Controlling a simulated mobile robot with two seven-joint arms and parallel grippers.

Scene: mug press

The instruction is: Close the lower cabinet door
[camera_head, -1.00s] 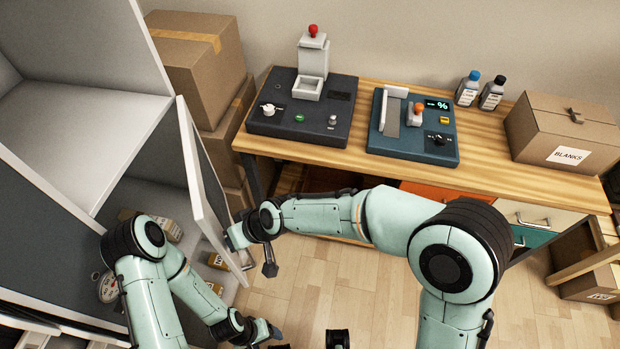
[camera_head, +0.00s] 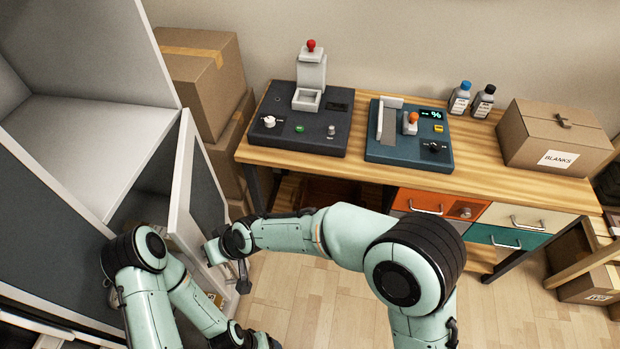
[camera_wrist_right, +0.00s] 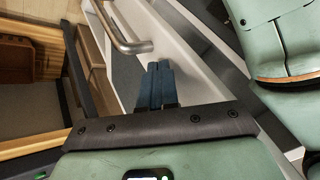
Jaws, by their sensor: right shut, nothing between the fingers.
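The lower cabinet door (camera_head: 207,195), a grey panel in a white frame, stands partly open on the left in the head view. My right gripper (camera_head: 243,280) is at the door's outer side, near its free edge. In the right wrist view its blue fingers (camera_wrist_right: 156,85) are shut with nothing between them. They lie close to the door's white frame and grey panel, beside the metal bar handle (camera_wrist_right: 127,32); contact is not clear. My left gripper (camera_head: 265,342) is low at the picture's bottom edge, its fingers not clearly shown.
The cabinet (camera_head: 90,140) fills the left side. Cardboard boxes (camera_head: 205,85) stack behind the door. A wooden workbench (camera_head: 385,172) with two machines, bottles and a box (camera_head: 555,140) stands at the back. The wooden floor (camera_head: 330,295) before it is clear.

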